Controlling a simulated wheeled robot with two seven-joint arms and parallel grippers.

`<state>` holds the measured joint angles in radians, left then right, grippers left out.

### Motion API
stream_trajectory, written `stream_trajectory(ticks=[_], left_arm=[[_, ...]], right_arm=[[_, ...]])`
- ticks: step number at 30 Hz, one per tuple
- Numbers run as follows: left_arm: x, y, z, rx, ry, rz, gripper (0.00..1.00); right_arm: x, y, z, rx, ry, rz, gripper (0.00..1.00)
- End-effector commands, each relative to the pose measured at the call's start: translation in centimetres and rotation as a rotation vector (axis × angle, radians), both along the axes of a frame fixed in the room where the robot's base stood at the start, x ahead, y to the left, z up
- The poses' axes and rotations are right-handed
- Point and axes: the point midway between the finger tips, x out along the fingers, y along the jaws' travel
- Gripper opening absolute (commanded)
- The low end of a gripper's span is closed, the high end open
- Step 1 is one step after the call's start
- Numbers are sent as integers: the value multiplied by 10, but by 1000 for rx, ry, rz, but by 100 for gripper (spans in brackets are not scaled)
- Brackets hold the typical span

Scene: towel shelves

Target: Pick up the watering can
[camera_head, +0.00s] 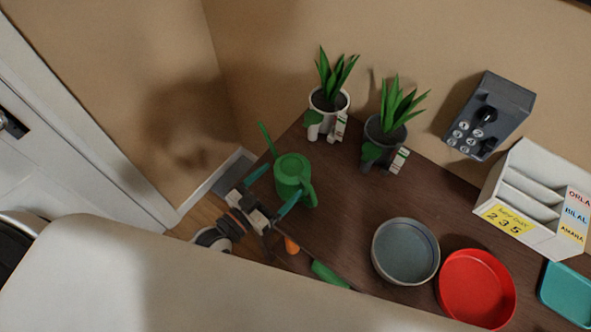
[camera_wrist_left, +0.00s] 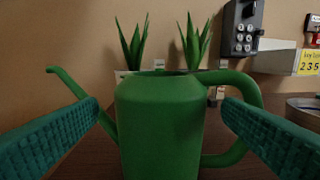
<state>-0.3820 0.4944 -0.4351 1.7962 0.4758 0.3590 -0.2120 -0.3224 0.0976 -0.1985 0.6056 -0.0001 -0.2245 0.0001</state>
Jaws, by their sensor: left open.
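The green watering can (camera_head: 291,172) stands upright on the brown table near its left end. Its spout points up and left, and its handle is on the right. In the left wrist view the can (camera_wrist_left: 160,125) fills the middle, with the spout at left and the handle at right. My left gripper (camera_head: 272,190) is open, with its teal fingers on either side of the can. In the wrist view the fingers (camera_wrist_left: 165,130) stand apart, and I see room between each finger and the can's body. I do not see my right gripper.
Two potted plants, one in a white pot (camera_head: 328,102) and one in a grey pot (camera_head: 383,133), stand behind the can. A grey bowl (camera_head: 405,252), a red bowl (camera_head: 477,289), a teal tray (camera_head: 567,292) and a white letter rack (camera_head: 530,200) are to the right. A grey phone (camera_head: 488,116) is on the wall.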

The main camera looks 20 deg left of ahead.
Motion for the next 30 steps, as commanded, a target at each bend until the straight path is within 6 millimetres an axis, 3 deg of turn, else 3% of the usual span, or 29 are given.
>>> stream_trajectory(ticks=[3,7,13,21,30], left_arm=[[7,-3,0,0,0,0,89],[23,-11,1,-1,-2,0,89],[46,-22,0,0,1,0,89],[49,-23,-1,1,2,-1,89],[48,-23,-1,1,2,0,41]], right_arm=[[30,8,2,12,-47,-2,36],[44,20,6,28,-70,-7,36],[34,24,9,32,-54,-8,36],[20,18,8,23,-32,-6,36],[23,14,8,19,-36,-3,36]])
